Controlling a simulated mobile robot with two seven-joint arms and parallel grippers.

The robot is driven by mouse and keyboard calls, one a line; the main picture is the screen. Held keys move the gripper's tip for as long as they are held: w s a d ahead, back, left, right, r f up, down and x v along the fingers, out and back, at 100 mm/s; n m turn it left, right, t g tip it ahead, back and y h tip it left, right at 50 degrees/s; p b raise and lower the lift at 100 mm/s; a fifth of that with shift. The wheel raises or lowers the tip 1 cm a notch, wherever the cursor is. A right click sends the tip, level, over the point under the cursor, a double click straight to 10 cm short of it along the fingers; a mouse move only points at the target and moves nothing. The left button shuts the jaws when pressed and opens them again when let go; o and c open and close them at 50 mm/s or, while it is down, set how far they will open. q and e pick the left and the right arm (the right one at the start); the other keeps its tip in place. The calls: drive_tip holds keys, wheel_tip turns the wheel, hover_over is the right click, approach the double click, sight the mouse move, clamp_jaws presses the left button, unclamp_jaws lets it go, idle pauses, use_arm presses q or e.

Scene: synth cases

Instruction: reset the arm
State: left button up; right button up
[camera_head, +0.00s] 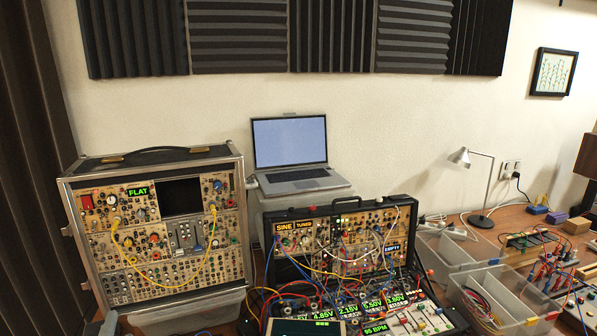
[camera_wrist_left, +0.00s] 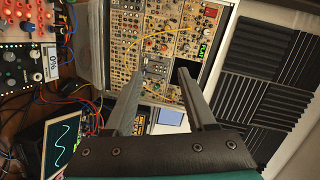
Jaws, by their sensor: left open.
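In the left wrist view my left gripper (camera_wrist_left: 160,71) is open, its two dark fingers apart with nothing between them. Beyond the fingers is the large modular synth case (camera_wrist_left: 150,25) with yellow patch cables, seen turned in this view. In the head view the same silver-edged case (camera_head: 160,235) stands at the left, with a green FLAT label. My right gripper is not in view.
A black patched case (camera_head: 345,235) with many cables stands in the middle. A laptop (camera_head: 290,143) sits on a stand behind it. Clear bins (camera_head: 440,250), a desk lamp (camera_head: 462,157) and small boards are at the right. A screen with a wave trace (camera_wrist_left: 60,143) is near my left wrist.

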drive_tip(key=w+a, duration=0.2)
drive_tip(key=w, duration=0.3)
use_arm(q)
drive_tip(key=s+d+f+n+g+h, duration=0.4)
drive_tip(key=s+d+f+g, duration=0.25)
drive_tip(key=s, duration=0.35)
drive_tip(key=s+d+f+n+g+h, duration=0.3)
drive_tip(key=s+d+f+n+g, duration=0.15)
drive_tip(key=s+d+f, duration=0.45)
drive_tip(key=s+a+f+g+b, duration=0.2)
drive_tip(key=f+b, duration=0.7)
drive_tip(key=f, duration=2.1)
drive_tip(key=s+a+f+b, duration=0.1)
drive_tip(key=s+f+b, duration=0.3)
drive_tip(key=s+f, duration=0.4)
drive_tip(key=s+a+f+b, duration=0.1)
drive_tip(key=s+f+b, duration=0.3)
drive_tip(key=s+f, duration=0.4)
wheel_tip(320, 180, down, 5)
drive_tip(key=shift+s+f+m+g, duration=0.1)
drive_tip(key=shift+s+m+g, duration=0.2)
drive_tip(key=shift+s+m, duration=0.05)
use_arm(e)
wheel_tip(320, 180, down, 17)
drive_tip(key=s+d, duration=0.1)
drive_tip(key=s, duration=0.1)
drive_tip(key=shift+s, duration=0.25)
